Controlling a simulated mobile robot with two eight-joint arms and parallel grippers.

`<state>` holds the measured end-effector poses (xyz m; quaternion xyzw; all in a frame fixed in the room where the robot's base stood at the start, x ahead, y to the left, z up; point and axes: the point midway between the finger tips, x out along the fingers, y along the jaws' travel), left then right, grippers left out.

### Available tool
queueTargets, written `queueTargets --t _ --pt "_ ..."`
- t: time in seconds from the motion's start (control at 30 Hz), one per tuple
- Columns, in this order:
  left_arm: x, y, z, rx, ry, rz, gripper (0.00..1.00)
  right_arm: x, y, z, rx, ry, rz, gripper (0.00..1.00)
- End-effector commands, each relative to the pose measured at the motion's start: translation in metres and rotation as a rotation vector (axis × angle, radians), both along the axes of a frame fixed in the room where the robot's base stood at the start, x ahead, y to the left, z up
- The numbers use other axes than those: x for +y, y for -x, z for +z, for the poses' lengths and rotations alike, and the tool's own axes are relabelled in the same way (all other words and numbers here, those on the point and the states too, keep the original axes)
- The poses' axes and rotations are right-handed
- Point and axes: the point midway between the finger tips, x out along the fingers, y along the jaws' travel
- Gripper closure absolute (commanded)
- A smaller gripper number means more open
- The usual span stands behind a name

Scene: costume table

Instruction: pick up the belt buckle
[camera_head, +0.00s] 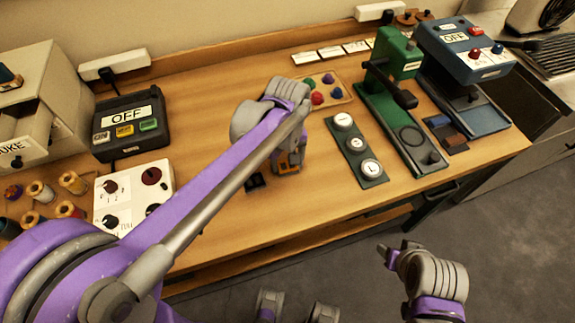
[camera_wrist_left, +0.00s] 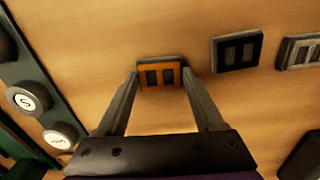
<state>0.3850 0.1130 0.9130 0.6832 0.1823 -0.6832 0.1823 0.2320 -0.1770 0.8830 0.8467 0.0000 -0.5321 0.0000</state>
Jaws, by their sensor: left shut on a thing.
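The belt buckle, an orange-brown rectangular frame with two dark slots, shows in the left wrist view (camera_wrist_left: 159,72). My left gripper (camera_wrist_left: 160,78) is shut on it, with one finger against each short end. In the head view my left gripper (camera_head: 287,168) is low over the middle of the table, and its wrist and fingers hide most of the buckle. A black buckle (camera_wrist_left: 237,51) and a silver-grey buckle (camera_wrist_left: 301,52) lie nearby on the wood. My right gripper (camera_head: 392,254) is empty, its fingers apart, in front of the table over the floor.
A green strip with several white round pieces (camera_head: 351,150) lies right of my left gripper. Green (camera_head: 400,110) and blue (camera_head: 465,55) machines stand further right. A white control panel (camera_head: 134,196), a black OFF box (camera_head: 130,124) and thread spools (camera_head: 41,191) are at left.

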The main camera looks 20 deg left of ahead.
Motion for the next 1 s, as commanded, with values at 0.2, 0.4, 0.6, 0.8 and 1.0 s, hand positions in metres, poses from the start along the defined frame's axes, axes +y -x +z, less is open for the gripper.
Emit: queueTargets --t 0.2,0.4,0.6,0.8,1.0 --pt "0.000 0.000 0.000 0.000 0.000 0.000 0.86 0.000 0.000 0.000 0.000 0.000 0.000 0.43" --pt "0.000 0.000 0.008 0.000 0.000 0.000 0.86 0.000 0.000 0.001 0.000 0.000 0.000 0.43" --pt "0.000 0.000 0.045 0.000 0.000 0.000 0.86 0.000 -0.001 0.005 -0.002 0.000 0.000 0.43" --pt "0.000 0.000 0.082 0.000 0.000 -0.001 0.86 0.000 -0.002 0.009 -0.003 0.000 0.000 0.43" --pt "0.000 0.000 0.099 0.000 0.000 0.000 0.86 0.000 -0.002 0.010 -0.004 0.000 0.000 0.43"
